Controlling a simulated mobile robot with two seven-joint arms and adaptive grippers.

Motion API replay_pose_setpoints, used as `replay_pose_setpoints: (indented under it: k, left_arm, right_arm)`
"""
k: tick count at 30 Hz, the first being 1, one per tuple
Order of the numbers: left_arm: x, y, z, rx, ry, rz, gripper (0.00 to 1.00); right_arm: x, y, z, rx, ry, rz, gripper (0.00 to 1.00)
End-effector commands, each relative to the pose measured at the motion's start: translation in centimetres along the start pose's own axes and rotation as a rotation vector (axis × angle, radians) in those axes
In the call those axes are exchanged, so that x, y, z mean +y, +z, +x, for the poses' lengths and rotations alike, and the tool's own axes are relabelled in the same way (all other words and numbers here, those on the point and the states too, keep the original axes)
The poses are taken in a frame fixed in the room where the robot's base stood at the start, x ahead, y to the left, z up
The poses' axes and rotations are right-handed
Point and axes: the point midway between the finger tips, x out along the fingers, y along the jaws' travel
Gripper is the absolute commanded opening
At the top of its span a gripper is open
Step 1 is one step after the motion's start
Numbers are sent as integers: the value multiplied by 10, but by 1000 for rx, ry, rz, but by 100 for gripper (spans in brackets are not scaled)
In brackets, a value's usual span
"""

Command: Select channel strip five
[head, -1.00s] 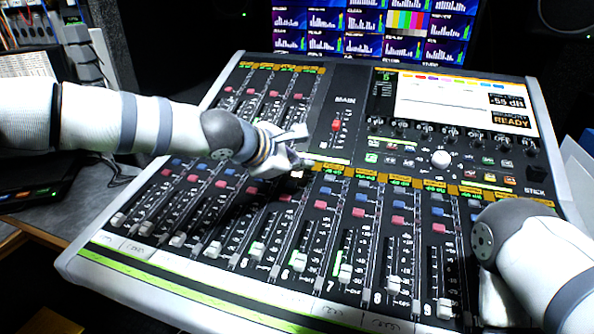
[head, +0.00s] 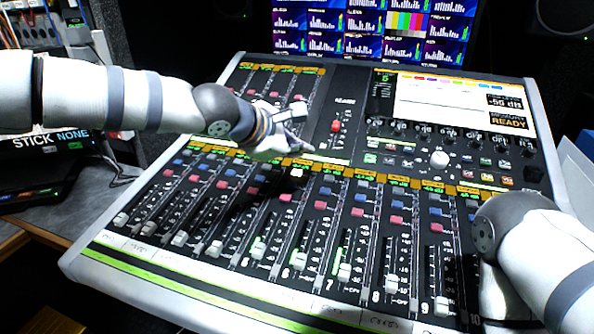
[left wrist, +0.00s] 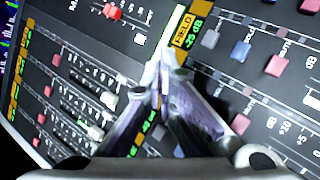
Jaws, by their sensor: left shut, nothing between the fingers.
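The mixing console (head: 215,272) fills the middle of the head view. The channel five fader (head: 257,250) stands left of the fader marked 6. A white-lit button (head: 297,172) shows at the top of that strip. The console's small screen (head: 384,80) shows a green 5. My left gripper (head: 307,147) is shut and empty, its tips over the row of orange strip displays, just beyond the lit button. My right gripper's fingers are not seen.
My right arm lies over the console's lower right corner. Monitors (head: 360,28) stand behind the console. A black unit (head: 50,150) reading "STICK NONE" sits on the left desk. A red master fader (head: 336,127) stands just beyond the left fingertips.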

Motion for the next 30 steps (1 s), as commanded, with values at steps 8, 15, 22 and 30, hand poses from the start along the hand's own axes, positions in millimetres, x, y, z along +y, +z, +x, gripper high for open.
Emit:
replay_pose_setpoints:
  k: [8, 15, 22, 30]
  left_arm:
    - [13, 13, -18, 0, 2, 0, 0]
    - [13, 13, -18, 0, 0, 0, 0]
    - [13, 13, -18, 0, 0, 0, 0]
    - [13, 13, -18, 0, 0, 0, 0]
  right_arm:
    - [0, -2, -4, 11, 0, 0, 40]
    - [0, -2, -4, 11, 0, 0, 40]
    - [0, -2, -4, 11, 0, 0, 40]
    - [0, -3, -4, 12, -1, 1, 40]
